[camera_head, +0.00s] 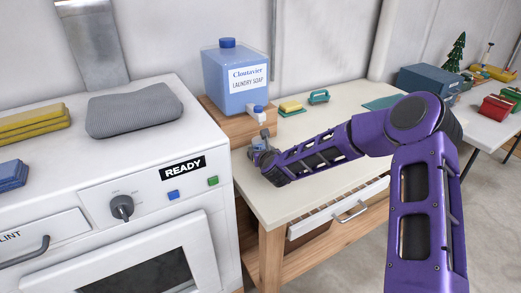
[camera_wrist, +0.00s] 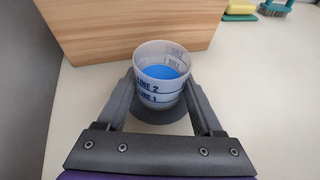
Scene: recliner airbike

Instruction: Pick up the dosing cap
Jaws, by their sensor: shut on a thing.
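The dosing cap (camera_wrist: 162,85) is a small whitish cup with "LINE 1" and "LINE 2" marks and blue liquid inside. In the wrist view it stands upright between the two fingers of my gripper (camera_wrist: 163,100), which is shut on it. A dark round shape shows just beneath the cap; I cannot tell whether the cap touches the table. In the head view my gripper (camera_head: 260,146) is at the table's left end, below the soap jug's spigot, and the cap is mostly hidden there.
A blue laundry soap jug (camera_head: 236,82) stands on a wooden block (camera_head: 228,122), close beyond my gripper. The washing machine (camera_head: 110,180) is to the left. A yellow sponge (camera_head: 291,106) and green brush (camera_head: 319,97) lie farther back. The table's (camera_head: 345,135) middle is largely clear.

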